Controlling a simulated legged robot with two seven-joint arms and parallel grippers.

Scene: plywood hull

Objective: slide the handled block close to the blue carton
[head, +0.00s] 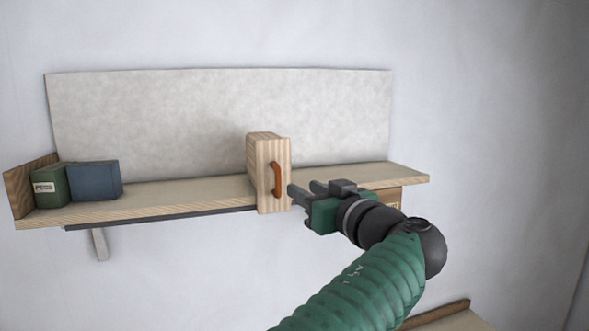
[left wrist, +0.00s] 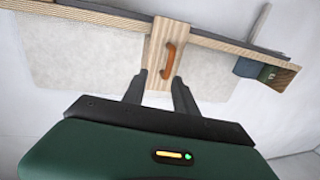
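The handled block (head: 267,175) is a pale wooden upright block with an orange-brown handle (head: 277,180) on its front, standing on the shelf right of its middle. The blue carton (head: 95,180) stands near the shelf's left end, well apart from the block. My left gripper (head: 301,189) is just right of the handle in the head view, fingers apart and empty. In the left wrist view, which looks upside down, the fingertips (left wrist: 158,76) point at the block (left wrist: 163,45) with the handle ahead between them. Contact is not visible. The carton (left wrist: 249,68) shows at right there.
The plywood shelf (head: 190,194) has clear surface between carton and block. A green PEGS box (head: 50,187) sits left of the carton, beside the wooden end board (head: 17,187). A grey panel (head: 200,110) stands behind. Another wooden ledge (head: 445,318) shows at lower right.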

